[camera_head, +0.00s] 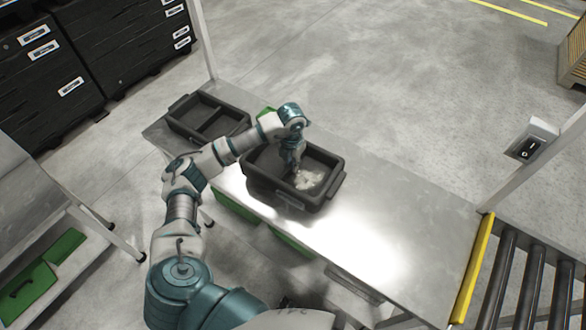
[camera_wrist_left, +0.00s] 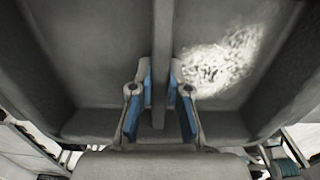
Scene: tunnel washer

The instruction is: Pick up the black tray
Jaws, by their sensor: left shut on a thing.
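A black tray (camera_head: 333,188) with a central divider is at the middle of the metal table. It holds a patch of pale, whitish material (camera_head: 309,179) on one side of the divider. My left gripper (camera_head: 297,168) reaches down into this tray from above. In the left wrist view, the blue-padded fingers (camera_wrist_left: 160,88) are shut on the divider (camera_wrist_left: 164,50), one on each side, with the pale patch to the right. I cannot tell whether the tray rests on the table or hangs just above it. My right gripper is not in view.
A second, empty black tray (camera_head: 172,122) lies on the far left of the metal table (camera_head: 400,225). The table's right part is clear up to a yellow edge (camera_head: 473,268) and a roller conveyor (camera_head: 525,285). Black crates (camera_head: 125,40) stand at the upper left.

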